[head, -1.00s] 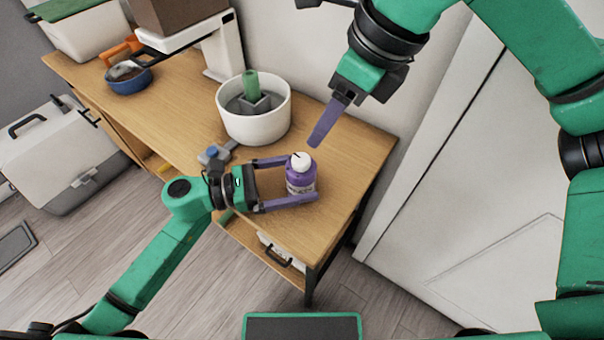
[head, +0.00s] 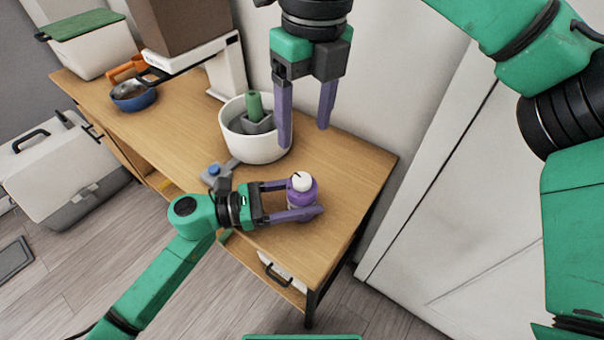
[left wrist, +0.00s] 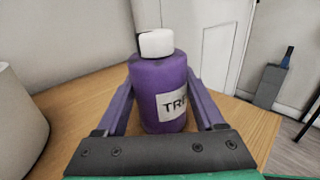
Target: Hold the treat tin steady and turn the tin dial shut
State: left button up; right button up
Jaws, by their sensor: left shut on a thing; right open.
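The treat tin (head: 300,194) is a purple cylinder standing upright on the wooden table. It also shows in the left wrist view (left wrist: 160,82), with a white label reading "TR" and part of another letter. Its white dial (head: 300,180) sits on top and bears a dark mark; the dial also shows in the left wrist view (left wrist: 156,43). My left gripper (head: 300,199) is shut on the tin, one finger on each side. My right gripper (head: 305,125) is open and empty, fingers pointing down, above and apart from the tin.
A white pot (head: 257,143) with a green-handled thing inside stands behind the tin. A small grey item with a blue knob (head: 214,170) lies near my left wrist. A blue bowl (head: 133,97) is farther left. The table's right end is clear.

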aim_at(302, 177)
pick_arm(q)
jog(key=shift+a, duration=0.1)
jog(key=shift+s, duration=0.1)
pick_arm(e)
jog(key=shift+m+h, duration=0.3)
jog(key=shift+m, duration=0.3)
jog(key=f, duration=1.1)
jog(key=shift+w+a+f, duration=0.1)
jog(key=shift+a+f, duration=0.1)
grip_shut()
